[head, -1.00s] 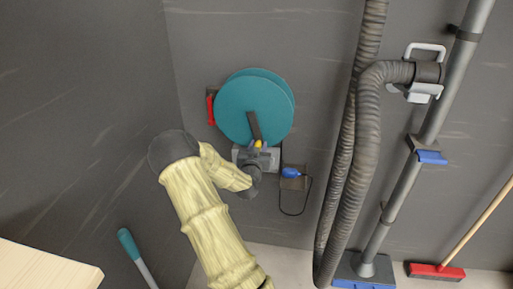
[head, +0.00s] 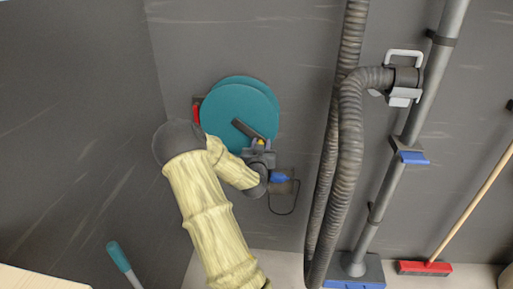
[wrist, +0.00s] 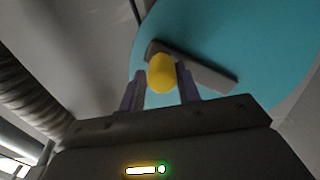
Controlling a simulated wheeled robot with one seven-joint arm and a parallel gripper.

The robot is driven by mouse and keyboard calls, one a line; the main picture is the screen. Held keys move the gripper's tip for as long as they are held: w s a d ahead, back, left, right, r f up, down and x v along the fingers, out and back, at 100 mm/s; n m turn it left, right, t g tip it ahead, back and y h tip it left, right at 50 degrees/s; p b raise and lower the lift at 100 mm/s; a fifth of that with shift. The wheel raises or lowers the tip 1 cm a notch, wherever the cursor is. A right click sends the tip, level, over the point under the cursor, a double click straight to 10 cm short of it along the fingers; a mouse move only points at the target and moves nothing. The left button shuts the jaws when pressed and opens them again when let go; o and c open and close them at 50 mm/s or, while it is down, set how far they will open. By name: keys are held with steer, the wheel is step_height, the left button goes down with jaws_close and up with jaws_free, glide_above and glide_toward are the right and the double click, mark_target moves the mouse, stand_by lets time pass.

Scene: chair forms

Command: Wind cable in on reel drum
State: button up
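A teal round reel drum (head: 228,103) is mounted on the dark wall. Its dark crank arm (head: 245,128) slopes down to the right and ends in a yellow knob (head: 261,142). My gripper (head: 259,155) is at the drum's lower right edge. In the wrist view the yellow knob (wrist: 161,72) sits between the two fingers of my gripper (wrist: 160,84), which close around it, with the crank arm (wrist: 205,70) behind. A black cable (head: 282,213) hangs in a loop below a blue plug (head: 279,177). The reel's lower part is hidden behind my gripper.
A red part (head: 196,113) shows at the drum's left edge. A ribbed grey hose (head: 349,140) and a pipe (head: 400,180) stand to the right. A red broom (head: 425,268) leans farther right. A teal-handled tool (head: 118,256) is at the lower left.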

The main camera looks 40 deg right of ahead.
steer(key=shift+s+d+r, duration=0.35)
steer(key=shift+s+r, duration=0.1)
steer(key=shift+r, duration=0.25)
steer(key=r+p, duration=0.1)
steer(key=r, duration=0.2)
steer(key=r+p, duration=0.1)
steer(key=shift+s+d+r+p, duration=0.3)
steer(key=shift+s+d+p, duration=0.05)
steer(key=shift+o, duration=0.5)
steer(key=o, duration=0.6)
steer(key=shift+o, duration=0.2)
